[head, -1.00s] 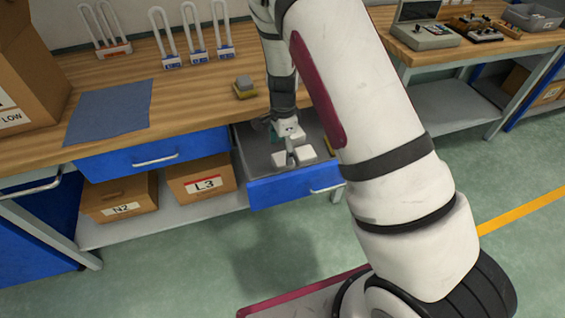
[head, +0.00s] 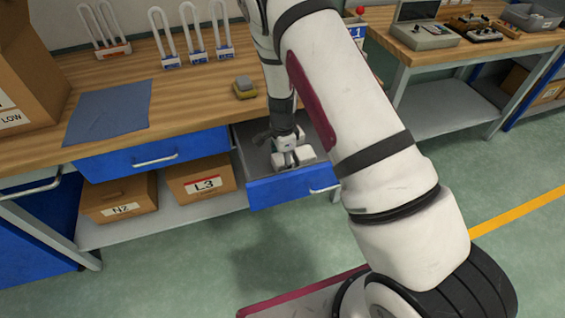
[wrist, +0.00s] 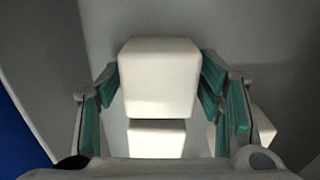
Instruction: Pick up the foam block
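The foam block is a white, box-shaped piece (wrist: 158,82) in the middle of the wrist view. My gripper (wrist: 160,75) has a teal-padded finger on each side of it, with the fingertip pads against or very close to its sides. I take it as shut on the block, though the contact faces are hidden. In the head view my gripper (head: 286,146) is down inside the open drawer (head: 290,189), and the held block is hard to tell from the other white pieces there.
Other white pieces lie in the drawer, one below the block (wrist: 157,139) and one at right (wrist: 263,127). The drawer walls are close around my gripper. A yellow-and-grey item (head: 245,88) and a blue mat (head: 108,110) lie on the wooden bench (head: 190,100).

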